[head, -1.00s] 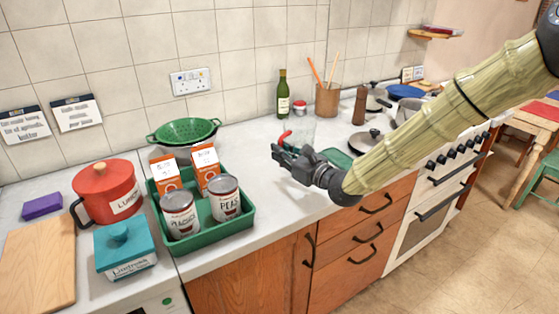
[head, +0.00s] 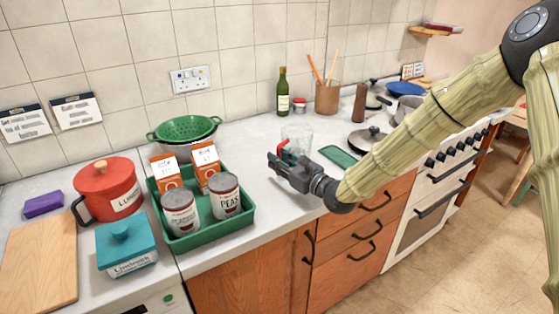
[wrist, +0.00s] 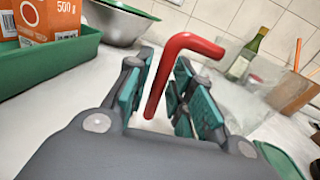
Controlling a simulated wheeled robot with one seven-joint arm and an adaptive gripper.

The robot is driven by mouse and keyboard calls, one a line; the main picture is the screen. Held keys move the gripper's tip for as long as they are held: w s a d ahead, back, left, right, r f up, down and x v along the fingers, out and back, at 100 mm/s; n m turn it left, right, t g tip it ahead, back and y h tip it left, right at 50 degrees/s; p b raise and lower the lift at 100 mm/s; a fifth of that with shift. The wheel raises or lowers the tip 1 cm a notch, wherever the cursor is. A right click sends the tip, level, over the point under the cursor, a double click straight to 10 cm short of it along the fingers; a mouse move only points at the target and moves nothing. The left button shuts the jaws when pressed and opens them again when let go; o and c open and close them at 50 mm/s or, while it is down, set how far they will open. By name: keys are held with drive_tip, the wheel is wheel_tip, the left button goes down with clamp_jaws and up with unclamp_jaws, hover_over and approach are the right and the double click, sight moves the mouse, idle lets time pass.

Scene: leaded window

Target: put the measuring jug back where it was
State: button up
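The measuring jug (head: 299,136) is clear, with a red handle, and appears upright on the white worktop in the head view. Its red handle (wrist: 165,76) shows bright in the wrist view; the clear body is faint behind and to the right of it. My gripper (head: 276,163) is at the near side of the jug, low over the worktop. In the wrist view my gripper (wrist: 162,90) has its teal-padded fingers on either side of the handle. Narrow gaps show between pads and handle, so it looks slightly open around it.
A green tray (head: 240,222) with tins and cartons stands left of my gripper. A green bottle (head: 283,93), a utensil pot (head: 327,98) and a pepper mill (head: 360,103) stand behind. A green mat (head: 339,156) and a lidded pan (head: 368,139) lie to the right.

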drive_tip(key=shift+r, duration=0.1)
drive_tip(key=shift+r, duration=0.15)
drive_tip(key=b+v, duration=0.1)
drive_tip(key=v, duration=1)
drive_tip(key=shift+b, duration=0.3)
drive_tip(key=shift+s+d, duration=0.3)
drive_tip(key=shift+s, duration=0.1)
